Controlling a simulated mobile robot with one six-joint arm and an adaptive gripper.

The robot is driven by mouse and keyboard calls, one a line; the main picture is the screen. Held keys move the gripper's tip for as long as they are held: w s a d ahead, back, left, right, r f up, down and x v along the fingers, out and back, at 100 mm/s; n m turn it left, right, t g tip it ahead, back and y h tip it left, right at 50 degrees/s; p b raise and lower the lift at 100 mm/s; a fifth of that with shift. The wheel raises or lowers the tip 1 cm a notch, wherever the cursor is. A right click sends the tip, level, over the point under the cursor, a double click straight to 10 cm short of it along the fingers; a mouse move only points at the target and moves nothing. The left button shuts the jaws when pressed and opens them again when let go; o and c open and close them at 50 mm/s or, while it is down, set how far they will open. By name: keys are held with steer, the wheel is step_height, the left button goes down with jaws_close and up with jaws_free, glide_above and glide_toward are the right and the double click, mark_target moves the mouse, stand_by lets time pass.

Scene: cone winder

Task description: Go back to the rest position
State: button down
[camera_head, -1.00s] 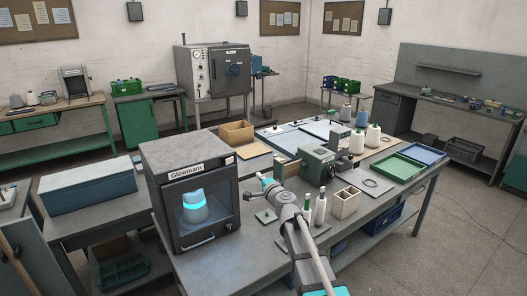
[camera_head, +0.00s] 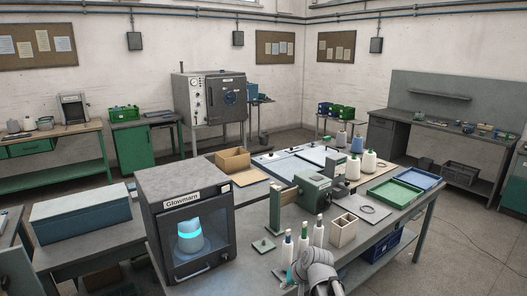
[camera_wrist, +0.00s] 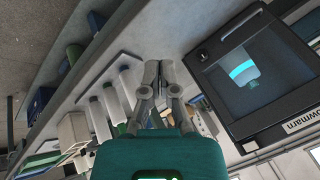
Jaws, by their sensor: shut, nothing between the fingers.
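My gripper (camera_wrist: 158,75) shows in the wrist view with its fingers together and nothing between them. In the head view my arm is folded low at the bottom edge, and its fingertips cannot be made out. In the wrist view the gripper is in the gap between several white bottles (camera_wrist: 112,100) on the left and the Glowmarn cabinet (camera_wrist: 265,125) on the right. It appears clear of both. The rest position is not marked by anything in view.
The Glowmarn cabinet (camera_head: 181,190) stands at the bench's left, a glowing cone (camera_head: 190,240) behind its window. Three slim bottles (camera_head: 303,240) stand close to my arm. Behind them are the green winder (camera_head: 313,187), a square holder (camera_head: 343,231) and green tray (camera_head: 394,195).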

steer(key=s+d+f+g+h, duration=0.2)
steer(key=s+d+g+h, duration=0.2)
steer(key=s+d, duration=0.6)
steer(key=shift+s+f+h, duration=0.25)
steer(key=shift+f+h, duration=0.05)
steer(key=shift+h, duration=0.1)
